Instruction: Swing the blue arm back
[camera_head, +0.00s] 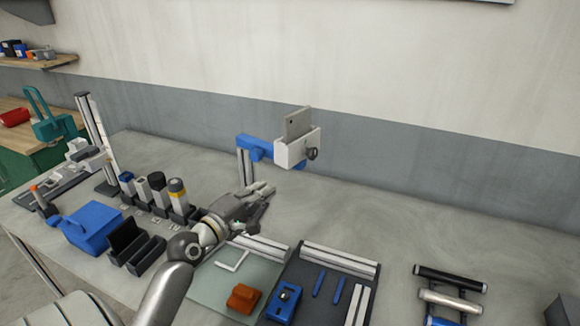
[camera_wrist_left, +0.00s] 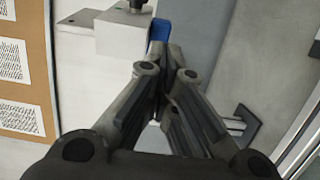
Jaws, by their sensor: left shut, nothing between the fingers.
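The blue arm (camera_head: 257,147) stands at the back of the bench on a grey upright and carries a pale box-like head (camera_head: 292,151) with a grey plate on top. In the left wrist view a blue piece of it (camera_wrist_left: 160,30) shows just beyond my fingers, beside the pale head (camera_wrist_left: 122,33). My left gripper (camera_head: 268,190) is shut and empty, in front of and below the blue arm in the head view. I cannot tell whether the fingers (camera_wrist_left: 163,75) touch it. My right gripper is not in view.
A blue box (camera_head: 92,226) and several dark holders with cylinders stand left. A mat with an orange block (camera_head: 242,298) and a dark tray (camera_head: 318,311) lie in front. A roller stand (camera_head: 450,292) is at right. The back right of the bench is clear.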

